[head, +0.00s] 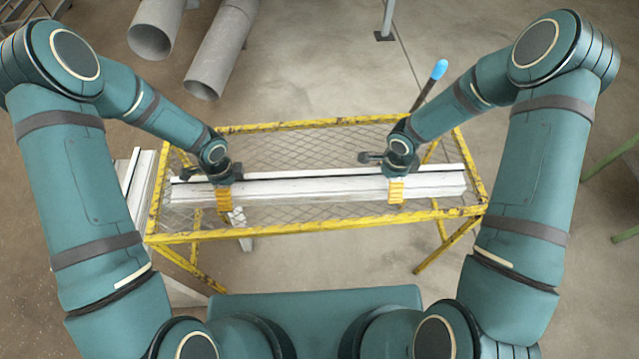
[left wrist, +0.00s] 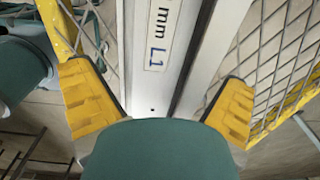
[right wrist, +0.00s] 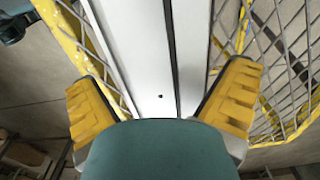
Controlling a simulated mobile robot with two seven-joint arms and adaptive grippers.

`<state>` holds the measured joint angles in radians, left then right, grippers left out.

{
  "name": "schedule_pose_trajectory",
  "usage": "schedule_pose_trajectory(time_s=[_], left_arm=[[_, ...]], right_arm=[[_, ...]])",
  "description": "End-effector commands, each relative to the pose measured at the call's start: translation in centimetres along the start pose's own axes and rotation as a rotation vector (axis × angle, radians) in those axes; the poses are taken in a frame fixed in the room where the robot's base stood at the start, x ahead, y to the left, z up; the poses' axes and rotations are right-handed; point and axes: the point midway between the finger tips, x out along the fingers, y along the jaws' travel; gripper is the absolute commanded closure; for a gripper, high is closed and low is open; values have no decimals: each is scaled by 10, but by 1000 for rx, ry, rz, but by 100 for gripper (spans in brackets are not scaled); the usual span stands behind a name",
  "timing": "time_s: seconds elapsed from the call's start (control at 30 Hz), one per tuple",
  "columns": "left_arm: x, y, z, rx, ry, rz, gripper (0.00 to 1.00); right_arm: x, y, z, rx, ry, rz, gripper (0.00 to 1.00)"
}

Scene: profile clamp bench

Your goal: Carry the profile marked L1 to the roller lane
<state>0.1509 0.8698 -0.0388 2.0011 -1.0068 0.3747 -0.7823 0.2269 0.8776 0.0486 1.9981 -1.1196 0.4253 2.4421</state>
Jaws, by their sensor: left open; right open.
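The profile marked L1 (head: 300,186) is a long white bar with a dark slot. It lies lengthwise on the yellow mesh-top bench (head: 340,228) in the head view. Its L1 label (left wrist: 157,50) shows in the left wrist view. My left gripper (head: 224,205) is open over the profile's left part, with its yellow fingers (left wrist: 160,105) on either side of the bar. My right gripper (head: 396,195) is open over the right part, and its fingers (right wrist: 165,105) also stand either side of the profile (right wrist: 145,50). I cannot tell whether any finger touches it. I cannot identify the roller lane.
Large grey pipes (head: 222,50) lie on the floor behind. A blue-tipped handle (head: 438,70) rises beyond the bench near my right arm. A green frame (head: 612,155) is at the far right.

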Motion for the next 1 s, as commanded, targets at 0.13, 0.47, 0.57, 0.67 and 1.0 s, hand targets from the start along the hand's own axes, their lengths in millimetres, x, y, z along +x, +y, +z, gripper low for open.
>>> schedule_pose_trajectory(time_s=[0.13,0.47,0.57,0.67,1.0], left_arm=[[0,0,0,0,0,0,14],[0,0,0,0,0,0,70],[0,0,0,0,0,0,70],[0,-1,0,0,0,-2,70],[-8,0,0,0,1,-1,72]], right_arm=[[0,0,0,0,0,0,14],[0,0,0,0,0,-1,69],[0,-1,0,0,-1,-2,69],[-1,-1,0,0,-1,-3,69],[-8,-1,0,0,-1,-3,71]])
